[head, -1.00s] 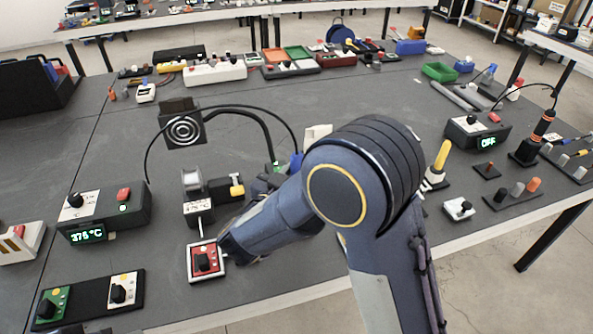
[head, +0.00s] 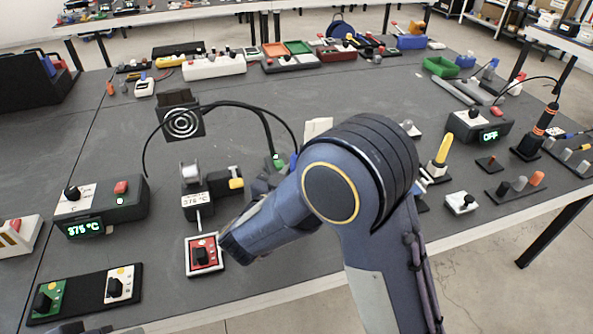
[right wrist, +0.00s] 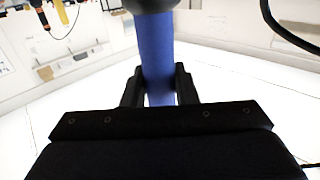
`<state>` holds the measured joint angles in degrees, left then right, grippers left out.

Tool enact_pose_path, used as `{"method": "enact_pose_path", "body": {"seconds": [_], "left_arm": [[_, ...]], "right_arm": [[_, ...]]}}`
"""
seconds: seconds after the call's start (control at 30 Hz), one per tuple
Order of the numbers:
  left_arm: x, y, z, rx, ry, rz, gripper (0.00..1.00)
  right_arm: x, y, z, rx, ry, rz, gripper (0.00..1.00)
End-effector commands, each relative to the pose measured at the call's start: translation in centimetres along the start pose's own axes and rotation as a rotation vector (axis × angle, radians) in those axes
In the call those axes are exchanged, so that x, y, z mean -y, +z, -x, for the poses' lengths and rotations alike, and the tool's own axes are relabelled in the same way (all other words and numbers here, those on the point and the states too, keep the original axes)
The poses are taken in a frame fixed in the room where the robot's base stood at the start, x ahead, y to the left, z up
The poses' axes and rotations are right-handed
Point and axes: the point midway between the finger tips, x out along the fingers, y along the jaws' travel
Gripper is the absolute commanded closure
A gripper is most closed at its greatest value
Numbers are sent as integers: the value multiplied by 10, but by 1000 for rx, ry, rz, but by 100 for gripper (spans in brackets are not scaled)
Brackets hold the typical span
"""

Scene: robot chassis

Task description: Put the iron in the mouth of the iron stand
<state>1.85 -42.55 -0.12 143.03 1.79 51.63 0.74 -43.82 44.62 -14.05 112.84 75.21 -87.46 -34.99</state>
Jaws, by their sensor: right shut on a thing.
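My right gripper (right wrist: 158,92) is shut on the blue handle (right wrist: 158,60) of the iron, which stands upright between its fingers in the right wrist view. In the head view my right forearm hides most of this gripper. A bit of blue (head: 293,161) shows just behind the arm, with a black cable running to it. The iron's tip is hidden. A black stand-like unit with a spool and a yellow knob (head: 236,183) is left of the arm; I cannot tell where its mouth is. A dark part at the bottom left edge may be my left gripper.
A station (head: 102,207) reading 375 °C stands at left. A red switch box (head: 204,255) lies near the front edge. A black fan box (head: 181,122) stands behind the black unit. A second station (head: 478,127) reads OFF at right, beside an upright orange iron (head: 545,118).

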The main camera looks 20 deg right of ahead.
Motion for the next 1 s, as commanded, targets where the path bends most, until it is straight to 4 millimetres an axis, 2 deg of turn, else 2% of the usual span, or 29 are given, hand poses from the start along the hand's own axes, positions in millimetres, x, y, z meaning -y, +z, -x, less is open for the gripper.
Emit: {"method": "enact_pose_path", "body": {"seconds": [0.43,0.47,0.63,0.87,1.0], "left_arm": [[3,4,-8,0,0,0,64],[3,4,-7,0,0,0,64],[3,3,-6,0,0,0,64],[3,3,-6,0,0,0,64],[3,4,-7,0,0,0,64]], "right_arm": [[0,12,0,-1,0,-1,94],[0,11,0,-1,0,-1,71],[0,11,0,-1,0,-1,49],[0,11,0,1,0,0,48],[1,11,7,0,-2,-1,48]]}}
